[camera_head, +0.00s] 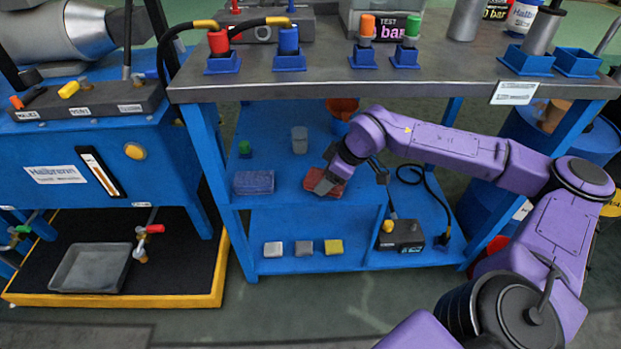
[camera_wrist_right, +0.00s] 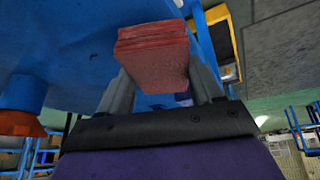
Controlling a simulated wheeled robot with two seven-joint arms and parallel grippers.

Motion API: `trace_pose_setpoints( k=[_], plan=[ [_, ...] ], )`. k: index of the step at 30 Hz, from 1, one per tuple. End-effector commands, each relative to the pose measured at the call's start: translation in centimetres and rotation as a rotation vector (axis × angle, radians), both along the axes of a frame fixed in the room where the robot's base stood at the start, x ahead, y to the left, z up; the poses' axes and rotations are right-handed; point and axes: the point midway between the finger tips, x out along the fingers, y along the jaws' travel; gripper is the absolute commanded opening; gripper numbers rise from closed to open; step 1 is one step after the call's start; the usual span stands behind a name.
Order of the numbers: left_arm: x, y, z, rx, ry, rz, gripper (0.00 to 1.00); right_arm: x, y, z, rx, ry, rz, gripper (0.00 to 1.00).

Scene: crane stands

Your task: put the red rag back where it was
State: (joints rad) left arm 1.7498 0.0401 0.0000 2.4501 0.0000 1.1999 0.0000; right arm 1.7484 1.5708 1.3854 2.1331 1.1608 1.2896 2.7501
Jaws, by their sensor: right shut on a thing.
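The red rag (camera_head: 328,181) is a folded red cloth at the upper blue shelf of the bench in the head view. My right gripper (camera_head: 329,184) reaches in from the right and is shut on it. In the right wrist view the rag (camera_wrist_right: 158,58) sits between the two grey fingers of the gripper (camera_wrist_right: 160,85). Whether the rag touches the shelf I cannot tell. A folded blue rag (camera_head: 253,183) lies on the same shelf to the left, apart from the gripper. My left gripper is not in view.
The upper shelf (camera_head: 275,205) also holds a grey cup (camera_head: 299,140), a green-topped item (camera_head: 244,148) and an orange container (camera_head: 342,108) behind my arm. Several small blocks (camera_head: 304,247) and a black box (camera_head: 402,235) stand on the lower shelf. The metal bench top (camera_head: 440,70) overhangs the shelf.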

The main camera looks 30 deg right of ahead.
Motion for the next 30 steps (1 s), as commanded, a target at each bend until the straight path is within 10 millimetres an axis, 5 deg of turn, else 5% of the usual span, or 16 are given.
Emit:
trace_pose_setpoints(
  k=[8,17,18,20,30],
  plan=[
    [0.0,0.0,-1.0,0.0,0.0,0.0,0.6,4.2,2.4,-0.2,0.0,0.001,0.006,0.26],
    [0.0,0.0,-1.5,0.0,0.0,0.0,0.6,4.2,2.3,-1.5,0.001,0.001,0.003,0.26],
    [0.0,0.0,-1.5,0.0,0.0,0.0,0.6,4.2,2.3,-1.5,0.001,0.001,0.003,0.68],
    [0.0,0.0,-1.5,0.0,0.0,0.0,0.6,4.2,2.3,-1.5,0.001,0.001,0.003,0.87],
    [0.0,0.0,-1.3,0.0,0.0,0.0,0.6,4.1,2.2,-1.1,0.001,0.0,0.003,0.91]
  ],
)
